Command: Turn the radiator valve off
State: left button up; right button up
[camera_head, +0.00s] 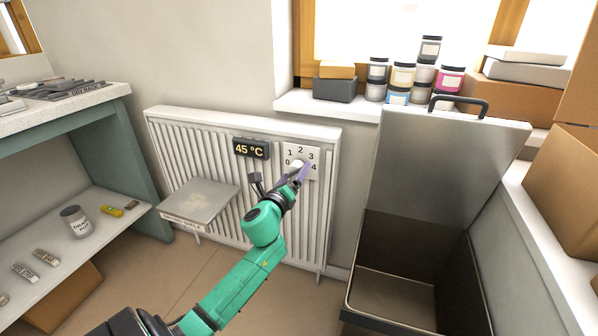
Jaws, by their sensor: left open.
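The white radiator (225,205) hangs on the wall in the middle of the view. A white dial plate (314,154) marked 0 to 4 is on its upper right, and the pale valve knob (297,163) is at the plate's centre. A dark display (250,149) to its left reads 45 °C. My left gripper (298,172) is at the knob, open, with a lavender finger by the 4. It partly hides the knob, so I cannot tell its setting or whether the fingers touch it. My right gripper is out of view.
A grey shelf (200,199) juts from the radiator's left front. An open kiln-like bin (400,285) with a raised lid (440,165) stands close on the right. A workbench (60,118) is at left; jars (403,76) line the windowsill.

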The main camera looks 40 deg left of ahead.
aim_at(299, 167)
pick_arm(q)
jog(key=x, duration=0.4)
jog(key=shift+w+f, duration=0.1)
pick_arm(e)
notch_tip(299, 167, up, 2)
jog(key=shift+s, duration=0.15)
pick_arm(q)
jog(key=c, duration=1.3)
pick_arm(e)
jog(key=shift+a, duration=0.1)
